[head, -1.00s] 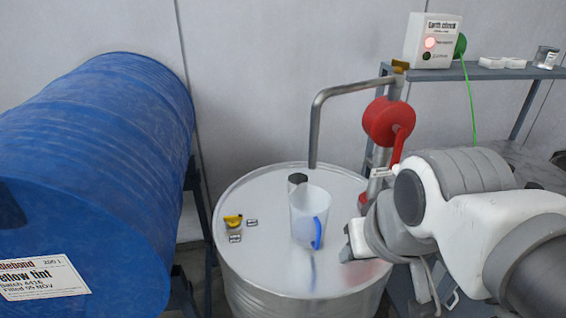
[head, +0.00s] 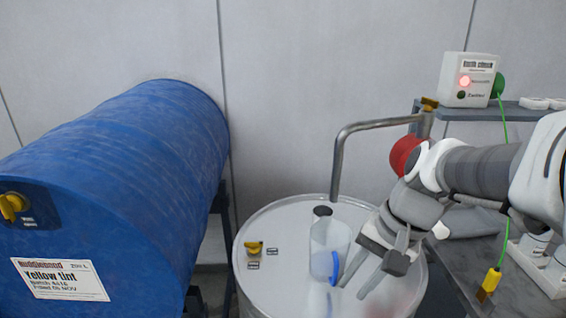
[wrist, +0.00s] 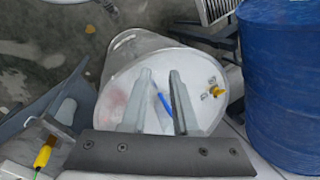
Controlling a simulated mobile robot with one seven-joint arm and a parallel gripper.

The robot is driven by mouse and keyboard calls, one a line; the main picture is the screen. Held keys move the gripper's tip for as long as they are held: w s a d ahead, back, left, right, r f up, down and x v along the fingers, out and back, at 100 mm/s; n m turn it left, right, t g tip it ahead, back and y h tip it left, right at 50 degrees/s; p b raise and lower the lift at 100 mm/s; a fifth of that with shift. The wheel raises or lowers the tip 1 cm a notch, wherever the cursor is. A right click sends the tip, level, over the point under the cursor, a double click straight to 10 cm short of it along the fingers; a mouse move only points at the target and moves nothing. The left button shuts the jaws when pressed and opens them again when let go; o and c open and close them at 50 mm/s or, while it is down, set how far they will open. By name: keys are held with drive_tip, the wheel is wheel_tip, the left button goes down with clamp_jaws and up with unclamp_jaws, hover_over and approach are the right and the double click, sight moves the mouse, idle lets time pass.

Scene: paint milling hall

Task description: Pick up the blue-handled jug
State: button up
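The blue-handled jug, a clear, pale vessel (head: 322,238), stands upright on a silver drum top (head: 285,292). Its blue handle (head: 335,268) faces the front right. My gripper (head: 353,288) points down and left, just to the right of the handle, with its two fingers apart and nothing held. In the wrist view the open fingers of my gripper (wrist: 161,73) reach over the drum top (wrist: 120,88), and the blue handle (wrist: 164,104) shows in the gap between them. The jug's body is hard to make out there. I see no contact between fingers and handle.
A dark opening (head: 323,211) lies behind the jug, and a yellow fitting (head: 254,247) to its left. A bent metal pipe (head: 345,150) rises behind. A blue drum (head: 110,180) fills the left. A grey bench (head: 530,285) and red part (head: 404,155) are right.

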drive_tip(key=w+d+f+m+g+y, duration=0.1)
drive_tip(key=w+d+f+m+y, duration=0.2)
drive_tip(key=w+f+m+y, duration=0.3)
drive_tip(key=m+t+y, duration=0.3)
drive_tip(key=m+y, duration=0.1)
drive_tip(key=m, duration=0.3)
approach(330, 258)
drive_tip(key=s+f, duration=0.4)
drive_tip(key=shift+w+a+m+b, duration=0.25)
drive_tip(key=shift+a+m+b, duration=0.05)
drive_tip(key=shift+b, duration=0.2)
drive_tip(key=x, duration=0.6)
drive_tip(key=shift+x, duration=2.75)
drive_tip(key=shift+w+r, duration=0.1)
drive_tip(key=shift+r, duration=0.1)
clamp_jaws()
